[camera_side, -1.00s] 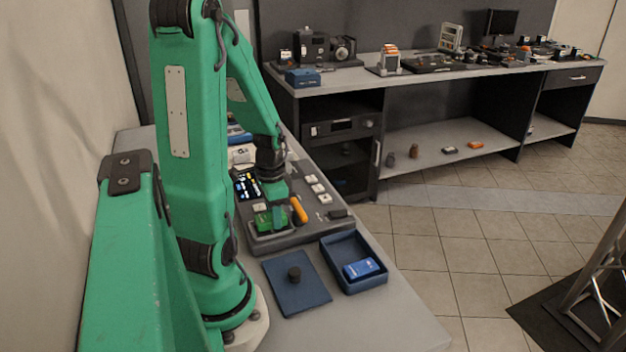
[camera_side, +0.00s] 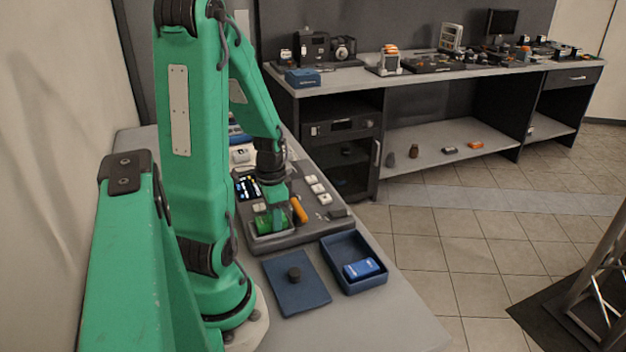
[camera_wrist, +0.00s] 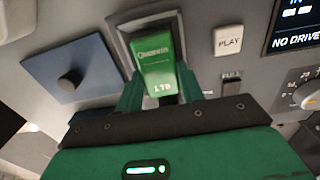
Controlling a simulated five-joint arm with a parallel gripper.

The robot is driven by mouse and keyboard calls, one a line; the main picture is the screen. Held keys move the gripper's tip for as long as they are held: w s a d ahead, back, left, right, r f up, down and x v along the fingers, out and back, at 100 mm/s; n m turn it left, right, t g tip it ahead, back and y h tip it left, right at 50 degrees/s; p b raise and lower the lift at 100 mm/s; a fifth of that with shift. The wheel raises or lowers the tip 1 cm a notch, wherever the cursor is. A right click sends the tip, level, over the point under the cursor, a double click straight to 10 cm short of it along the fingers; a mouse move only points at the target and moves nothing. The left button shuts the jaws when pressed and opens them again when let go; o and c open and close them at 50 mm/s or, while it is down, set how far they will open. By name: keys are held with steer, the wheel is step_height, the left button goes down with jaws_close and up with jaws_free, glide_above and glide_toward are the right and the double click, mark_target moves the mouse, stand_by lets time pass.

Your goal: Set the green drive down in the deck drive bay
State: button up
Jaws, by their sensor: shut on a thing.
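The green drive (camera_wrist: 158,58) is between the two fingers of my gripper (camera_wrist: 160,92) in the wrist view. In the side view the drive (camera_side: 263,224) is at the deck drive bay, under my gripper (camera_side: 278,212). The bay is a grey-rimmed recess (camera_wrist: 122,28) in the deck; its rim also shows in the side view (camera_side: 271,238). The drive looks tilted over the recess. My gripper is shut on it. The drive hides most of the bay's inside, so I cannot tell whether it touches the floor.
The deck's screen (camera_wrist: 296,32) reads "NO DRIVE", and a PLAY button (camera_wrist: 228,40) is beside the bay. An orange handle (camera_side: 299,210) stands close to my gripper. A blue lid with a black knob (camera_side: 297,292) and a blue tray (camera_side: 352,246) holding a blue drive (camera_side: 361,268) lie nearer the camera.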

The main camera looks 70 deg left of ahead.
steer(key=o, duration=0.8)
steer(key=shift+f, duration=0.1)
step_height(320, 180, up, 11)
stand_by(1.3)
stand_by(0.5)
steer(key=w+d+r+t, duration=0.2)
steer(key=d+r, duration=0.2)
steer(key=d, duration=0.6)
steer(key=w+d+r+t, duration=0.3)
steer(key=d+r, duration=0.2)
steer(key=d, duration=0.5)
steer(key=shift+w+d+t, duration=0.25)
steer(key=shift+w+t, duration=0.05)
steer(key=shift+w, duration=0.05)
